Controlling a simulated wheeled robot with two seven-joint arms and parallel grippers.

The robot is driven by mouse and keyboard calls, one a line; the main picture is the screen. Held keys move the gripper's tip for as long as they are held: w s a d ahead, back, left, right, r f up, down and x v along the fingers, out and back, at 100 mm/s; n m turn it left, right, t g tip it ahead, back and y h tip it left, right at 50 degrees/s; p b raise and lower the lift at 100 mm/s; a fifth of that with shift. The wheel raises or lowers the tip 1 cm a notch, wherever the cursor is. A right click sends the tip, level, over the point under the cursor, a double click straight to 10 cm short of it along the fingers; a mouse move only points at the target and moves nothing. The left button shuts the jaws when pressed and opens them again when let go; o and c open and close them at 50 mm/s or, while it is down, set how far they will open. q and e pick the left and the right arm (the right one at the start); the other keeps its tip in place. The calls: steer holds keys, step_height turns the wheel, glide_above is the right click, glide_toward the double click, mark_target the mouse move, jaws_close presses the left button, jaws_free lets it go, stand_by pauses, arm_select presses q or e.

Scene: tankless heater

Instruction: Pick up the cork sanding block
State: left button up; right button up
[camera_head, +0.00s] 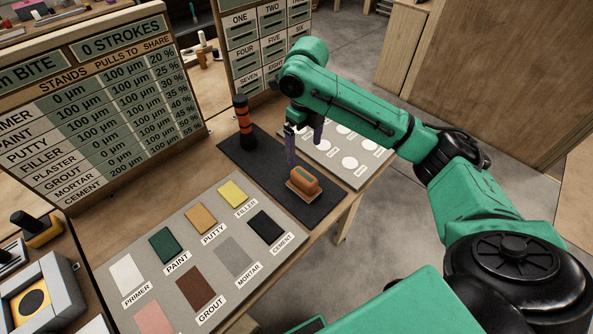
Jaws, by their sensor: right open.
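An orange-brown block with a dark band and a thin, lighter base, which looks like the cork sanding block (305,182), lies on a dark mat (262,176). My right gripper (305,146) is above the mat, just behind the block in the head view. Its two dark purple fingers point down and are spread apart, with nothing seen between them. The fingers look clear of the block, though their height above the mat is hard to judge. My left gripper is not in view.
A black and orange upright cylinder (242,122) stands at the mat's far left end. A board of labelled colour swatches (205,262) lies in front. A board with white discs (340,150) lies behind. Chart boards (95,95) stand at the left.

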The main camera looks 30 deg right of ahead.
mark_target(304, 174)
steer(key=f, duration=0.2)
steer(key=s+f, duration=0.1)
steer(key=f, duration=0.1)
steer(key=s+f+p, duration=0.1)
steer(key=f, duration=0.2)
steer(key=shift+a, duration=0.15)
steer(key=f, duration=0.1)
steer(key=f+p, duration=0.1)
steer(key=f, duration=0.3)
steer(key=shift+w+a+f, duration=0.15)
steer(key=shift+w+f, duration=0.1)
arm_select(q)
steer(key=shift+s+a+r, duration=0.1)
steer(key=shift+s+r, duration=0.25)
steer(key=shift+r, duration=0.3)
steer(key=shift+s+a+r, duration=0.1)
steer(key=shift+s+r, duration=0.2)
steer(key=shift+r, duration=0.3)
arm_select(e)
steer(key=shift+f, duration=0.35)
jaws_close()
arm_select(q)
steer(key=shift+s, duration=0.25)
